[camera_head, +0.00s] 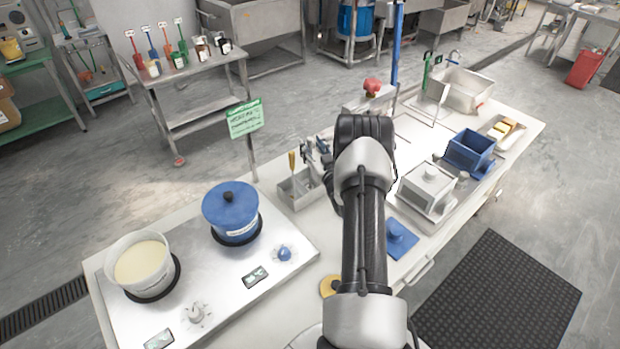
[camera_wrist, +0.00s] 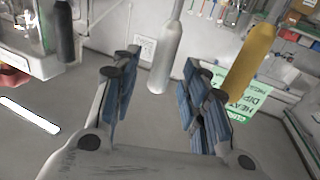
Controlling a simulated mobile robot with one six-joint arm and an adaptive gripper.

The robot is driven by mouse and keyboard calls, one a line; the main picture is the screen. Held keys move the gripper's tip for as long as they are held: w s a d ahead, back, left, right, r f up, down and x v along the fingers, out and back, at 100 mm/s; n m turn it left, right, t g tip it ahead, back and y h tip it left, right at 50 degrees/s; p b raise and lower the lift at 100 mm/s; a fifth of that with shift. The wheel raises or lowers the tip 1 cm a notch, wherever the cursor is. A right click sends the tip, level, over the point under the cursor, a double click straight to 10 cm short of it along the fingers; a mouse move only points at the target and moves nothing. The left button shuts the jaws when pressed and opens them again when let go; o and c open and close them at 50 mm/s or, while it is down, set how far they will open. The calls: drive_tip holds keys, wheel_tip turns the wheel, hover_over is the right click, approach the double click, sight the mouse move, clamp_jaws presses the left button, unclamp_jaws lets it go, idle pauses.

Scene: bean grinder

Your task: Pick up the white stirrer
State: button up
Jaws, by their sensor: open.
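In the wrist view, a pale grey-white handle (camera_wrist: 168,50), which looks like the white stirrer, hangs into the picture from the top, beyond and between my fingertips. My gripper (camera_wrist: 160,64) is open, with blue pads on both fingers and nothing held. A yellow handle (camera_wrist: 250,58) stands to the right of the pale one, and a dark handle (camera_wrist: 64,32) to the left. In the head view, my gripper (camera_head: 314,152) is beside the metal utensil holder (camera_head: 298,195). The yellow handle (camera_head: 291,161) rises from the holder; I cannot make out the white stirrer there.
A blue lidded pot (camera_head: 231,212) and a pot of pale liquid (camera_head: 140,266) stand on the stove at left. A green sign (camera_head: 244,117) stands behind the holder. A metal lidded container (camera_head: 427,186) and a blue bin (camera_head: 470,150) are to the right.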

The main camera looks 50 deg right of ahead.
drive_tip(key=x, duration=0.2)
drive_tip(key=shift+w+d+f, duration=0.1)
drive_tip(key=shift+w, duration=0.2)
drive_tip(key=shift+c, duration=0.6)
clamp_jaws()
